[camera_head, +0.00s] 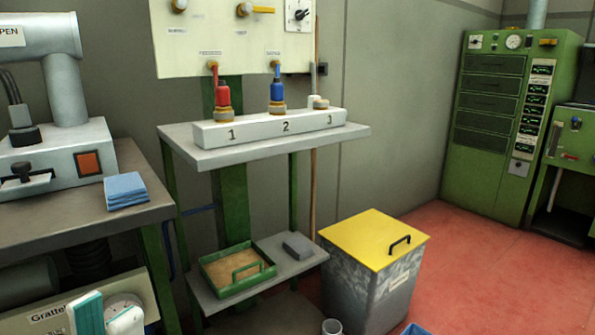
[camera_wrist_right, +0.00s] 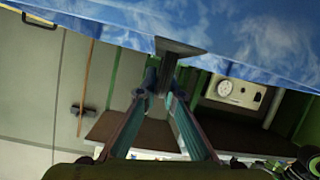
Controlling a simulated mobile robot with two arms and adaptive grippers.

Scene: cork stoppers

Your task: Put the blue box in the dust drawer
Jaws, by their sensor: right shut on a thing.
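The blue box (camera_wrist_right: 240,35) fills the top of the right wrist view, with cloudy blue sides. My right gripper (camera_wrist_right: 165,82) is shut on it at a dark grey tab on its edge. In the head view a small blue corner (camera_head: 414,329) shows at the bottom edge, probably the same box; my right gripper is out of that view. A green tray with a handle (camera_head: 270,269), holding brown dust, sits on the low shelf and looks like the dust drawer.
A grey bin with a yellow lid (camera_head: 375,237) stands right of the low shelf. A grey block (camera_head: 297,246) lies beside the tray. Blue cloths (camera_head: 126,190) lie on the left bench. Red floor (camera_head: 478,260) is clear at the right.

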